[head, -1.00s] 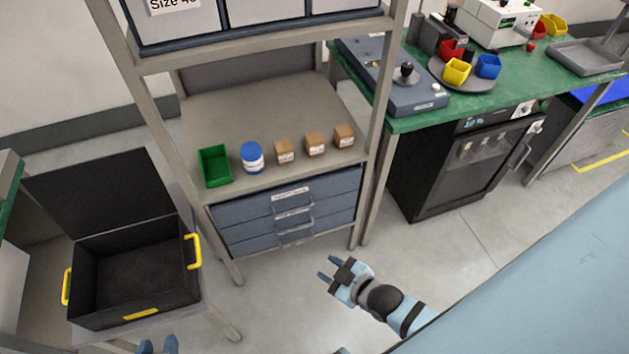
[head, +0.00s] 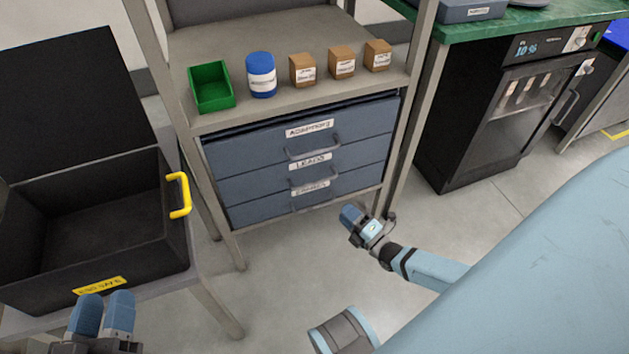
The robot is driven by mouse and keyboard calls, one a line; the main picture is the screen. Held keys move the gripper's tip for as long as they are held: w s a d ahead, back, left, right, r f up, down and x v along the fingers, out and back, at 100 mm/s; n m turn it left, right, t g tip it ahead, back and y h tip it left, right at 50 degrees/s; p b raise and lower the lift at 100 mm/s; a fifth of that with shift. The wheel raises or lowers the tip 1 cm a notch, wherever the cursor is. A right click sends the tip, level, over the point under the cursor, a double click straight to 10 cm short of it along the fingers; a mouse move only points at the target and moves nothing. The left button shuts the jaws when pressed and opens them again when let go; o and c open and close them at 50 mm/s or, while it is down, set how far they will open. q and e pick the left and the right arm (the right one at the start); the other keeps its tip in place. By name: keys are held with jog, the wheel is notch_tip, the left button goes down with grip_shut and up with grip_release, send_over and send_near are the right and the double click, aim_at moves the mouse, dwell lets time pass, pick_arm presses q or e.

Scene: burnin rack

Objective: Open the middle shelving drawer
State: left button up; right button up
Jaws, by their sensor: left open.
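The drawer unit sits under the rack's shelf, with three blue-grey drawers stacked in it. The middle drawer (head: 255,182) is labelled LEADS and has a grey bar handle (head: 312,184). The top drawer (head: 245,152) is labelled ADAPTERS, and the bottom drawer (head: 255,209) has a label too small to read. All three fronts look flush and shut. My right gripper (head: 353,216) is apart from the drawers, below and right of the middle handle; its finger gap is not clear. My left gripper (head: 104,312) is open and empty at the bottom left, in front of the black case.
An open black case (head: 150,250) with a yellow handle (head: 179,195) stands left of the rack. The shelf (head: 215,120) holds a green bin (head: 211,88), a blue-lidded jar (head: 261,76) and three small brown boxes (head: 341,63). The floor (head: 280,280) before the drawers is clear.

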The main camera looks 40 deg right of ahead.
aim_at(314, 182)
pick_arm(q)
notch_tip(314, 182, down, 6)
jog(key=m+g+b, duration=0.1)
jog(key=g+b, duration=0.1)
jog(key=b, duration=0.2)
jog(key=shift+d, duration=0.15)
pick_arm(e)
jog(key=shift+x, duration=6.9)
jog(key=shift+d+r, duration=0.1)
jog(key=shift+d, duration=0.05)
jog(key=shift+c, duration=0.4)
grip_shut()
